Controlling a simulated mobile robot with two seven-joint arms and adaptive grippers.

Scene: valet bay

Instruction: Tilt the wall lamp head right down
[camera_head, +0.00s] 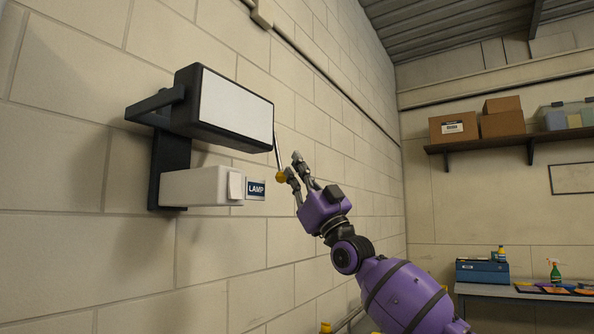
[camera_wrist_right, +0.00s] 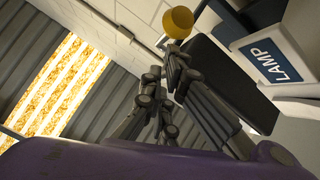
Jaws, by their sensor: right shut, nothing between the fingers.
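The wall lamp head (camera_head: 235,103) is a dark box with a pale front panel, held by a dark bracket (camera_head: 170,165) on the block wall. Its panel faces out into the room. A thin rod hangs from the head's right end and ends in a yellow knob (camera_head: 280,177). My right gripper (camera_head: 292,166) is shut and empty, its fingertips right beside the knob. In the right wrist view the knob (camera_wrist_right: 178,22) shows just beyond the fingertips (camera_wrist_right: 170,62); I cannot tell whether they touch. My left gripper is not in view.
A white box (camera_head: 200,187) with a LAMP sign (camera_head: 256,189) sits below the lamp head, left of my right gripper. A conduit (camera_head: 320,70) runs along the wall above. A shelf (camera_head: 500,144) with boxes and a bench (camera_head: 520,292) are far right.

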